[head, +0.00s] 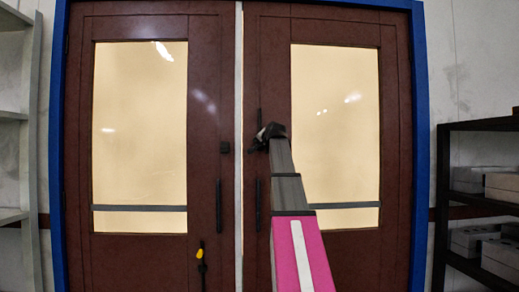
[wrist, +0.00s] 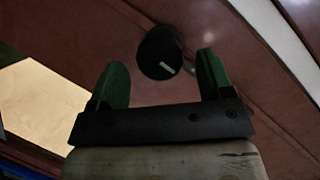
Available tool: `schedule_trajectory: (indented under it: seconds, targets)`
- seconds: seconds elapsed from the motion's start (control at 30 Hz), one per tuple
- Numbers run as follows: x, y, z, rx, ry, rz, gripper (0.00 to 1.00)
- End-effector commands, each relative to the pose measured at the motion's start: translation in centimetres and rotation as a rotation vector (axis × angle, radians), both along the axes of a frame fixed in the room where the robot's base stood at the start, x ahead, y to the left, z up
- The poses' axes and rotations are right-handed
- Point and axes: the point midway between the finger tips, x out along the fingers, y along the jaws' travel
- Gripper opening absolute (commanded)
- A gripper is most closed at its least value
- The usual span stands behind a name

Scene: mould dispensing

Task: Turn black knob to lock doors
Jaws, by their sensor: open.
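The black knob (wrist: 160,52) shows in the wrist view as a round dark piece with a short pale mark on its face. It sits on the brown door surface. My gripper (wrist: 162,62) has its two green fingers spread, one on each side of the knob in the picture. I cannot tell whether they touch it or how far off it is. In the head view my gripper (head: 268,133) is at the inner edge of the right door (head: 265,75) and hides the knob there. The left door (head: 212,70) stands beside it, with a pale strip between the doors.
Black vertical handles (head: 218,206) and (head: 259,204) are on both doors. A small black block (head: 225,148) is on the left door, and a yellow-and-black item (head: 200,254) is lower down. A dark shelf (head: 445,190) stands right, a pale shelf (head: 30,150) left.

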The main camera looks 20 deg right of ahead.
Motion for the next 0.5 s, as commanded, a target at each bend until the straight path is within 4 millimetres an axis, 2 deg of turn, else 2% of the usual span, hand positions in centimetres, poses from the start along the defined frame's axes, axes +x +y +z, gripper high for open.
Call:
schedule_trajectory:
  seconds: [0.03, 0.2, 0.5]
  targets:
    - [1.1, -0.1, -0.2, 0.0, 0.002, 0.001, 0.73]
    - [3.3, -0.2, -0.8, 0.0, 0.001, 0.001, 0.73]
    - [4.7, -0.1, -1.3, -0.001, 0.001, 0.001, 0.73]
